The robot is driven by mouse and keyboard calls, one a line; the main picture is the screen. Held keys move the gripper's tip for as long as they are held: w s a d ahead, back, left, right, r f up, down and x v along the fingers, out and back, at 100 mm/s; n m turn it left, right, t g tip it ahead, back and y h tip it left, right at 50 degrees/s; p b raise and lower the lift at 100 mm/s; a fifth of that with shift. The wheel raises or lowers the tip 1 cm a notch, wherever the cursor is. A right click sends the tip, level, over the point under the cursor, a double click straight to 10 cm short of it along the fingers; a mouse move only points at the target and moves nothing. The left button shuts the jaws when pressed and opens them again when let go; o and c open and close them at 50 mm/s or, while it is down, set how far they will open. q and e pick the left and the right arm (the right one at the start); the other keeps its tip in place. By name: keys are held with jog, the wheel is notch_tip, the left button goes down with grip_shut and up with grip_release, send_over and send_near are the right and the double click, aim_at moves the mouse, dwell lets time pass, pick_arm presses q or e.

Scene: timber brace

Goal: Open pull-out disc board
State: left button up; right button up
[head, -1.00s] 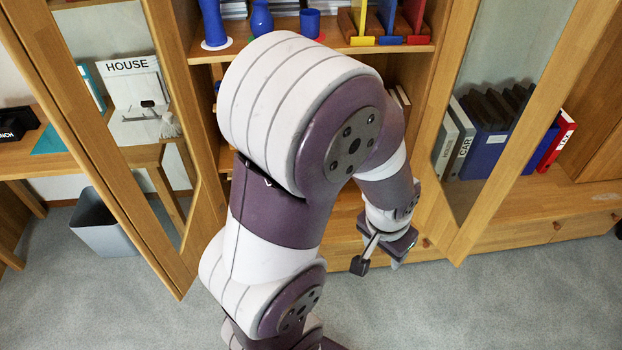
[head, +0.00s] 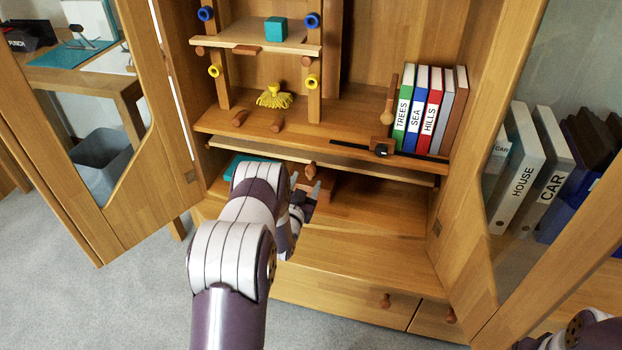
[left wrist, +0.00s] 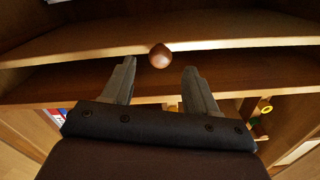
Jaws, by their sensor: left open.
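The pull-out disc board (head: 375,172) is a thin wooden board under the middle shelf of the cabinet. Its front edge shows as a pale strip, and it looks pushed in. Its round brown knob (head: 310,169) is at the middle of that edge. My left gripper (head: 306,186) is open and empty just in front of and below the knob. In the left wrist view the knob (left wrist: 160,56) lies between and just beyond the two fingertips (left wrist: 160,70), with no contact visible. The board's edge (left wrist: 235,43) runs across behind it. My right gripper is not in view.
Both glass cabinet doors stand open, left (head: 105,190) and right (head: 535,190). Below are drawers with knobs (head: 385,300).

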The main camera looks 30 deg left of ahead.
aim_at(309, 174)
pick_arm(q)
jog(key=b+x, duration=0.1)
jog(key=x, duration=0.4)
jog(key=shift+a+f+b, duration=0.1)
jog(key=shift+f+b, duration=0.05)
jog(key=shift+b, duration=0.15)
jog(key=shift+w+a, duration=0.1)
jog(key=shift+w, duration=0.4)
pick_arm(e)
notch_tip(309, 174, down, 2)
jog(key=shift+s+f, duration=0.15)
